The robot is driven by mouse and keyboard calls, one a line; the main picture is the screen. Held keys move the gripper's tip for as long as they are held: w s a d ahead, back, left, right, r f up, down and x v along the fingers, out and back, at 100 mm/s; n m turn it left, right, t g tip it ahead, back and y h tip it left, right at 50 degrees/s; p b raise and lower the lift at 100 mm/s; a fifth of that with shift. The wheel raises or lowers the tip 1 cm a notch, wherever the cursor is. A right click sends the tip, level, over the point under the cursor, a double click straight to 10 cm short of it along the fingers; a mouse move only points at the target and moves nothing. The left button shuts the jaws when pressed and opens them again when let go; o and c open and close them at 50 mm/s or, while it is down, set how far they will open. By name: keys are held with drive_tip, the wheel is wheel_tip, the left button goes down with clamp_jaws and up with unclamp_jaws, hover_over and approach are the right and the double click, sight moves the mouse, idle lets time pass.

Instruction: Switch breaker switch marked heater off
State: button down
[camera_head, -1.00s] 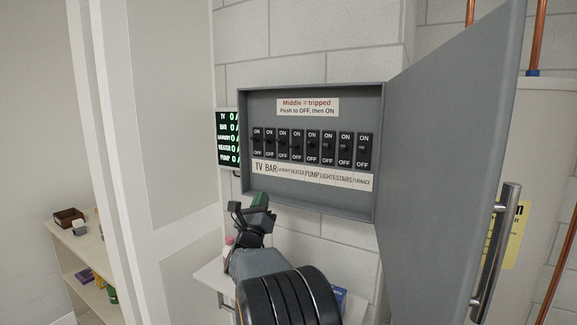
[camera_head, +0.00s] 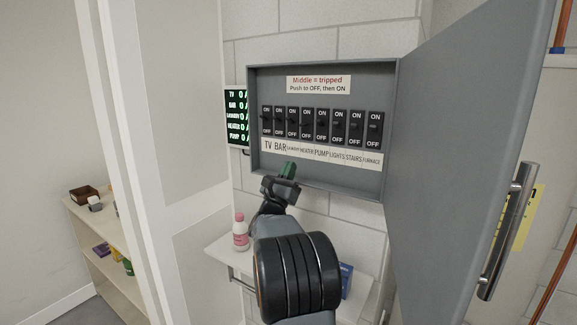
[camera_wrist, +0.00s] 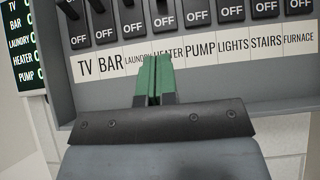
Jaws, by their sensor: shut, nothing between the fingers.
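The heater breaker switch (camera_head: 307,122) is the fourth black switch from the left in the open grey breaker panel (camera_head: 391,130). Its lever is too small to read clearly. Its lower part, marked OFF, shows in the wrist view (camera_wrist: 165,20), with the HEATER label below it. My gripper (camera_head: 289,167) is shut and empty, its green fingertips together. In the wrist view the fingertips (camera_wrist: 154,62) appear just below the laundry and heater labels, overlapping the lower edge of the label strip. I cannot tell whether they touch the panel.
The panel's open door (camera_head: 450,160) stands to the right, with a metal handle. A green-lettered display (camera_head: 237,117) hangs left of the panel. Below are a small white shelf (camera_head: 222,250) and a pink bottle (camera_head: 240,233). Other switches flank the heater switch closely.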

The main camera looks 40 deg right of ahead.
sight(304, 125)
drive_tip(key=p+x, duration=0.2)
drive_tip(key=x, duration=0.5)
drive_tip(key=shift+a+p, duration=0.1)
drive_tip(key=shift+p, duration=0.2)
drive_tip(key=shift+r+p, duration=0.85)
drive_tip(key=shift+r, duration=1.1)
drive_tip(key=shift+a+b, duration=0.1)
drive_tip(key=shift+b, duration=0.9)
drive_tip(key=shift+y+b, duration=0.4)
drive_tip(key=shift+b, duration=0.15)
drive_tip(key=shift+s+r, duration=0.1)
